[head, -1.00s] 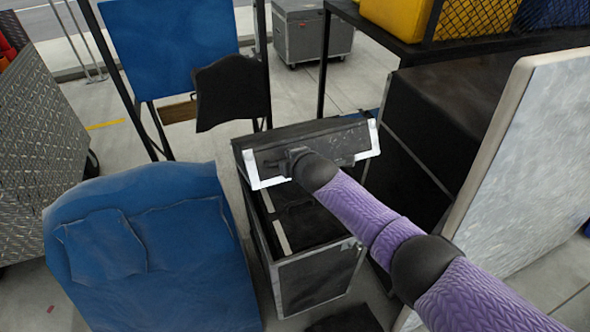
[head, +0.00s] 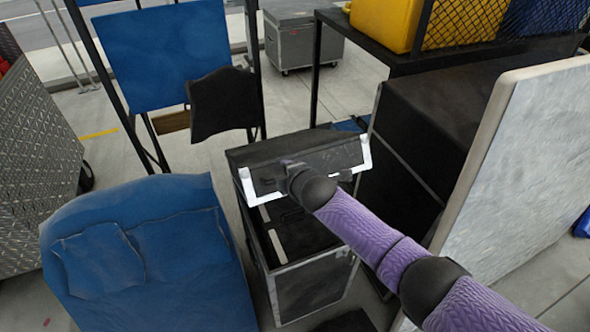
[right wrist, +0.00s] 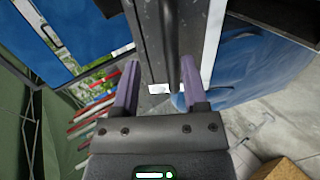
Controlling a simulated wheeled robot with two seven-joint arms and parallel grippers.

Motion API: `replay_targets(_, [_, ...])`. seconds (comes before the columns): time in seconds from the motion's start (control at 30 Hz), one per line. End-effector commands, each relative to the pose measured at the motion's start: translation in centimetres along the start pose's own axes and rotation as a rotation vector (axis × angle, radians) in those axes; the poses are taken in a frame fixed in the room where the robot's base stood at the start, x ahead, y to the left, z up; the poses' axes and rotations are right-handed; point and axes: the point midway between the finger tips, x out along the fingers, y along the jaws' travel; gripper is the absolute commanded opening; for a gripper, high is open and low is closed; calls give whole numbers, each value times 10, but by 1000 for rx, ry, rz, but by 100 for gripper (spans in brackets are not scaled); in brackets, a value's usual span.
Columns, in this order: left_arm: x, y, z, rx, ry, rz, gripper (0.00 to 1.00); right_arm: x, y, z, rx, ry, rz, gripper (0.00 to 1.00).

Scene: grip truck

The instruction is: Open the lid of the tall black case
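The tall black case (head: 311,288) stands upright in the middle of the head view, with silver metal edging. Its lid (head: 328,158) is raised and tilted back, with pale corner pieces along its edge, and the dark inside of the case shows below. My right arm reaches in from the lower right. My right gripper (head: 290,178) is at the lid's front face, its fingers mostly hidden there. In the right wrist view, its two purple fingers (right wrist: 160,82) are spread apart, with a dark edge of the lid (right wrist: 153,45) ahead between them. My left gripper is in neither view.
A blue padded seat (head: 150,265) stands close on the left. A large black case (head: 425,130) and a pale upright panel (head: 520,160) crowd the right. A dark shelf (head: 470,58) holds a yellow bin (head: 390,25). Open floor (head: 210,160) lies behind the seat.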

Motion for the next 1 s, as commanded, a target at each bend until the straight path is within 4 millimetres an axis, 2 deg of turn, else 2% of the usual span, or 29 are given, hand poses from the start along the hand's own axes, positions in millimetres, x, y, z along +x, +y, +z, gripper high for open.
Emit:
replay_targets(0.03, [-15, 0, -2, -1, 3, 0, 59, -14, 7, 0, 0, 1, 2, 54])
replay_targets(0.1, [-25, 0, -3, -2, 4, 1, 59, -28, 7, 0, -1, 1, 3, 54])
replay_targets(0.33, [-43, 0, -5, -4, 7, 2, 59, -66, 3, 0, -1, 0, 0, 54])
replay_targets(0.47, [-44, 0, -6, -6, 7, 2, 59, -72, 1, 0, 0, -1, 0, 54])
replay_targets(0.87, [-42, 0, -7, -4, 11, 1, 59, -71, -2, 1, 5, -1, -3, 54])
replay_targets(0.93, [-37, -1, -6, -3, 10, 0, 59, -66, -21, 4, 55, -10, -28, 54])
replay_targets(0.97, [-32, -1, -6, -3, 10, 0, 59, -61, -38, 7, 101, -18, -51, 54])
replay_targets(1.0, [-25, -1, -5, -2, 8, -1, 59, -55, -70, 13, 183, -35, -91, 54])
